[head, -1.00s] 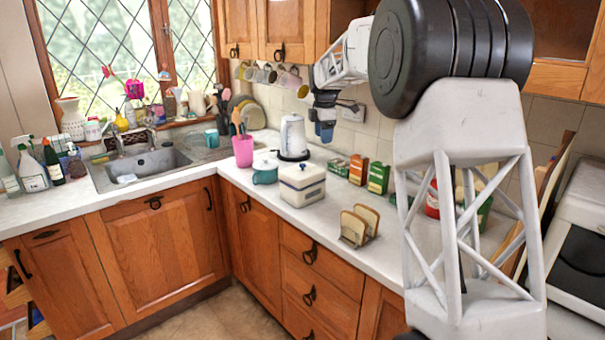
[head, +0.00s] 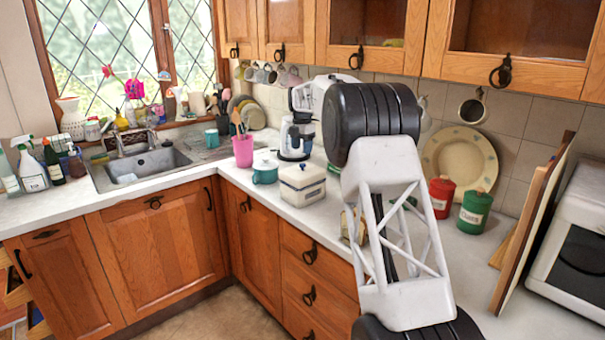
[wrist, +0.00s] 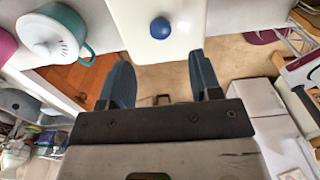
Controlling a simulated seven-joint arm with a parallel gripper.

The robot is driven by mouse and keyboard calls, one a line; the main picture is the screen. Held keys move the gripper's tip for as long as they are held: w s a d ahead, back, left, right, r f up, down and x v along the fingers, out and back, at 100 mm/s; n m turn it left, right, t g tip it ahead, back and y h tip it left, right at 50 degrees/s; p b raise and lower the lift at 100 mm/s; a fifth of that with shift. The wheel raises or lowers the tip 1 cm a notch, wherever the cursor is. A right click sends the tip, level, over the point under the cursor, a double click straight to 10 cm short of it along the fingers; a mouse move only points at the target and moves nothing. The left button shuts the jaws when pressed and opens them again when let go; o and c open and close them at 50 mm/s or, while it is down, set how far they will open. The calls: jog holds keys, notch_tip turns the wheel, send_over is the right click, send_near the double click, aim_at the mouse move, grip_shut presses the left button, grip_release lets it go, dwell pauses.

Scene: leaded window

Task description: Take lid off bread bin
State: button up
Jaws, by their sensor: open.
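The bread bin (head: 301,192) is a white box with dark trim on the counter, its lid (head: 302,174) seated on top. In the wrist view the white lid (wrist: 190,30) has a round blue knob (wrist: 160,27) near the top edge. My gripper (wrist: 159,58) is open and empty, its two blue fingers apart, with the knob ahead of the gap between them and not touched. In the head view my gripper (head: 293,156) hangs just behind and above the bin; its fingertips are hard to make out there.
A teal pot (head: 265,172) with a white lid stands close to the left of the bin. A pink utensil holder (head: 243,150) is behind it. My arm hides part of the counter on the right. Red (head: 441,196) and green (head: 474,211) canisters stand farther right.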

aim_at(302, 164)
jog(key=shift+f, duration=0.15)
jog(key=shift+f, duration=1.15)
jog(key=shift+f, duration=0.15)
jog(key=shift+w+d+f, duration=0.1)
jog(key=shift+d+f, duration=0.05)
jog(key=shift+f, duration=2.3)
grip_shut()
